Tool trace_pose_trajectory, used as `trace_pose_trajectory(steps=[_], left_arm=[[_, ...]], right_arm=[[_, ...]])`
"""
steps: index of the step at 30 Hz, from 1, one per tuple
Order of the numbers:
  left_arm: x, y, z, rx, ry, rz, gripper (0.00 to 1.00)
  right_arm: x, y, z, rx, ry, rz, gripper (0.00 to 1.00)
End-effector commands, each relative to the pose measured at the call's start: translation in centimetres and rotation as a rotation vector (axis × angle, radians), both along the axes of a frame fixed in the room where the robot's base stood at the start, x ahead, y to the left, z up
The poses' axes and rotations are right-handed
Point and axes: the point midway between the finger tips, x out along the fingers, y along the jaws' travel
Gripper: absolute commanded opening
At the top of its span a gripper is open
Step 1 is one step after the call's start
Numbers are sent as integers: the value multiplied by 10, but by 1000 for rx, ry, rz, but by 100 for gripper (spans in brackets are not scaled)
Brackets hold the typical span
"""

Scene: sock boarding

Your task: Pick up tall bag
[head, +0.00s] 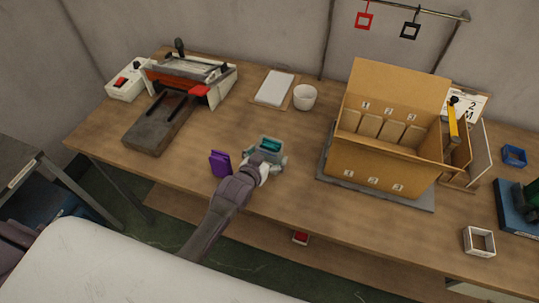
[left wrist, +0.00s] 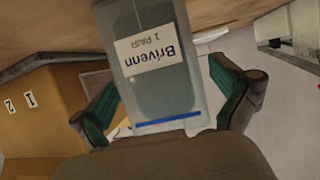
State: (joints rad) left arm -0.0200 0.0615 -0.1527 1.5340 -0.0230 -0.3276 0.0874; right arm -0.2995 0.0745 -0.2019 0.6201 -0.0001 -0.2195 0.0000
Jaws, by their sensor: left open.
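The bag in the left wrist view (left wrist: 155,90) is grey and translucent, with a white label reading "Brivenn 1 PAIR" upside down and a blue strip along its near end. My left gripper (left wrist: 165,85) is open, with one green-padded finger on each side of the bag and gaps visible beside it. In the head view my left gripper (head: 268,148) is over the middle of the table, and the bag is hard to make out there. A purple pack (head: 220,163) stands just left of it. My right gripper is not in view.
A cardboard box (head: 385,160) with numbered slots stands on a grey board to the right. A white cup (head: 305,97) and a white pad (head: 274,88) are behind. A sealer-like machine (head: 190,82) is at left. The table's front edge is near my arm.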

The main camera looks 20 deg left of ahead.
Motion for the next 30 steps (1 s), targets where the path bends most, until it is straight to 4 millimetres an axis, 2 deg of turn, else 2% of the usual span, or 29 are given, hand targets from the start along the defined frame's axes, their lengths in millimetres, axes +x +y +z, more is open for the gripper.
trace_pose_trajectory(steps=[4, 12, 21, 22, 30], left_arm=[[11, -2, -4, 0, 0, -1, 100], [12, -2, -5, 0, 0, -1, 98], [11, -2, -5, 0, 0, 0, 48], [11, -2, -5, 0, 0, -1, 46], [11, -2, -4, 0, 0, 0, 45]], right_arm=[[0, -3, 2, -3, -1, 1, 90], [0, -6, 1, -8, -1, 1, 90], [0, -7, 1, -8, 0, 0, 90], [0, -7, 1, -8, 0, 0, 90], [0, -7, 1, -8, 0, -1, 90]])
